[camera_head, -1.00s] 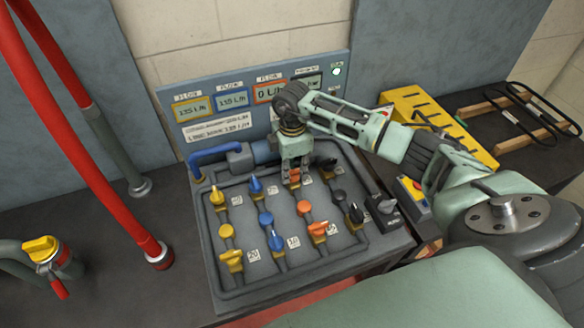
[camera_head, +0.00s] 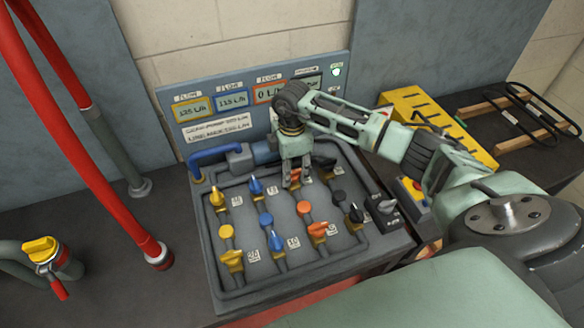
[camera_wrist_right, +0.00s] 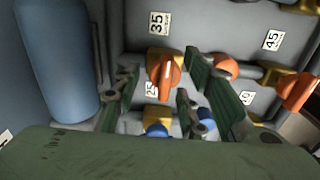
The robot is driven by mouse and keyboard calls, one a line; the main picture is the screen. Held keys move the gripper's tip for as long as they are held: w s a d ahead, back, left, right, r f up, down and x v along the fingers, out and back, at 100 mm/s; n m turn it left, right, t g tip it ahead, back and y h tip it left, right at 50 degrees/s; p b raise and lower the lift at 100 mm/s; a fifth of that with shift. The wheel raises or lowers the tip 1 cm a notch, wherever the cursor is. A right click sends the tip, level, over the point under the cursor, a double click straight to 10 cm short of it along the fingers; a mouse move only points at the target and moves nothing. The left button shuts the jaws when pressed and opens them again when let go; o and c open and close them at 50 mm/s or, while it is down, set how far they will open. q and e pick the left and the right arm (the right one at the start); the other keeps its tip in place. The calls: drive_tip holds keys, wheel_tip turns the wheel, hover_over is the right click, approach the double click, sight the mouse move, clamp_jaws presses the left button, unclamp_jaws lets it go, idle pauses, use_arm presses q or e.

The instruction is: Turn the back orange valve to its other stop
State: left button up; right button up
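The back orange valve (camera_head: 295,174) sits in the back row of the grey valve panel (camera_head: 280,285), partly hidden by my right gripper. My right gripper (camera_head: 296,182) points down over it. In the right wrist view, the orange handle (camera_wrist_right: 164,74) with a pale line stands between the two fingers of the right gripper (camera_wrist_right: 163,98). The fingers are apart, with gaps showing on both sides of the handle. The orange-framed display (camera_head: 269,92) behind reads 0. My left gripper is not in view.
Blue (camera_head: 255,186), yellow (camera_head: 216,197) and black (camera_head: 356,213) valves stand close around it. Another orange valve (camera_head: 318,230) is nearer the front. Blue pipework (camera_head: 215,153) lies behind on the left. A yellow case (camera_head: 425,110) stands at right.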

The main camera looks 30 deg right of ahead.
wheel_tip(320, 180, up, 12)
idle(0.4)
drive_tip(key=shift+f, duration=0.15)
idle(0.3)
